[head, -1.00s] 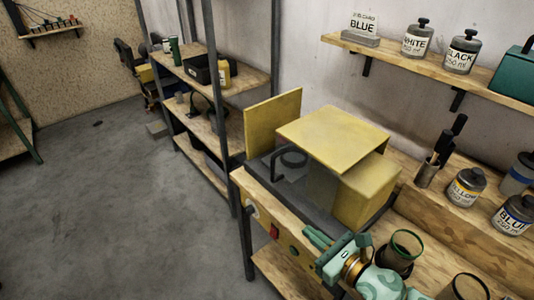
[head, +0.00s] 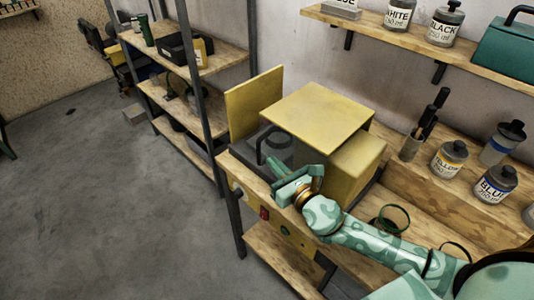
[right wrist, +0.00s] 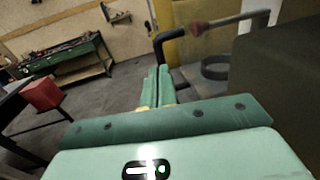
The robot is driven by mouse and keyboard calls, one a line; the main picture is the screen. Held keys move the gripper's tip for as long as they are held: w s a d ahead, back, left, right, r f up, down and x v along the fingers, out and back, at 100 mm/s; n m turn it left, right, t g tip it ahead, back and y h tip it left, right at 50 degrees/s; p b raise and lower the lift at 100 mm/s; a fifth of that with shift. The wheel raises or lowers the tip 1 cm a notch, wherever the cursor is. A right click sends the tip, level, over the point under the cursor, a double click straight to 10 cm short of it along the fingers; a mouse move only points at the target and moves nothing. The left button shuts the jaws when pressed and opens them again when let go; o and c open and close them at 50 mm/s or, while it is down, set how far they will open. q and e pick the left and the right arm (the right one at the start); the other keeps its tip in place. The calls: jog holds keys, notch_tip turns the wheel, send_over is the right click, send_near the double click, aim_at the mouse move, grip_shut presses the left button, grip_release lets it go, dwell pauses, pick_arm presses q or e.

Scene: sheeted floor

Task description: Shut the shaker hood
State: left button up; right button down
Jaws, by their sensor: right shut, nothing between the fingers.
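The shaker is a yellow boxy machine with a dark grey bed at the front of the bench. Its flat yellow top panel (head: 318,112) sits over the bed, and an upright yellow panel (head: 254,102) stands at its left. I cannot tell for certain which panel is the hood. A dark bent bar (head: 259,148), like a handle, rises at the bed; it also shows in the right wrist view (right wrist: 157,50). My right gripper (head: 277,170) is shut and empty, at the shaker's front near the bar, apart from it in the wrist view. My left gripper is out of view.
A yellow block (head: 355,162) forms the shaker's right side. Paint jars (head: 449,160) and a holder with dark handles (head: 411,148) stand to the right. A wall shelf (head: 400,38) hangs above. Open floor (head: 110,190) lies left.

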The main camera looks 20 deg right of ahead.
aim_at(260, 149)
jog(key=w, duration=0.3)
jog(key=shift+w+a, duration=0.3)
jog(key=shift+a, duration=0.1)
jog(key=shift+w, duration=0.2)
jog(key=shift+w, duration=0.15)
jog(key=w+a+b, duration=0.2)
jog(key=w+a, duration=0.2)
jog(key=w, duration=0.7)
jog(key=shift+w+a+r, duration=0.15)
jog(key=shift+a+r, duration=0.05)
jog(key=shift+a, duration=0.2)
